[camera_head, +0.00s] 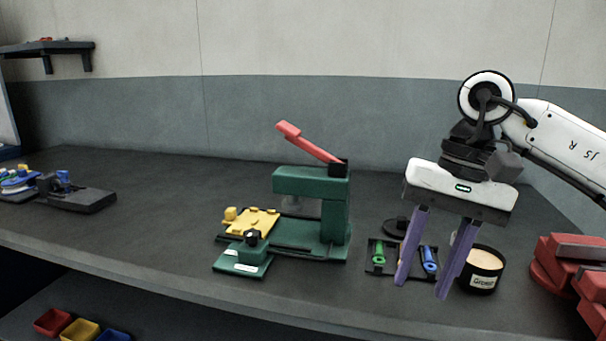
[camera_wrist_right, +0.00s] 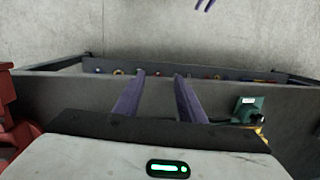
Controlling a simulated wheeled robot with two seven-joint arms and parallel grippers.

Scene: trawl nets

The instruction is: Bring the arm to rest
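My right gripper (camera_head: 420,290) hangs with its two purple fingers pointing down, in front of a small dark tray and a black tin at the right of the bench. Its fingers are apart, with nothing between them. The same open fingers show in the right wrist view (camera_wrist_right: 159,78). My left gripper is outside the head view. Two small purple fingertips at the top edge of the right wrist view (camera_wrist_right: 204,5) look like its own; they show a gap, and the rest is cut off.
A green press (camera_head: 315,185) with a red lever stands mid-bench beside a yellow plate (camera_head: 252,222). The dark tray (camera_head: 379,263) holds green and blue pieces. The black tin (camera_head: 482,270) and a red vise (camera_head: 562,265) stand at right.

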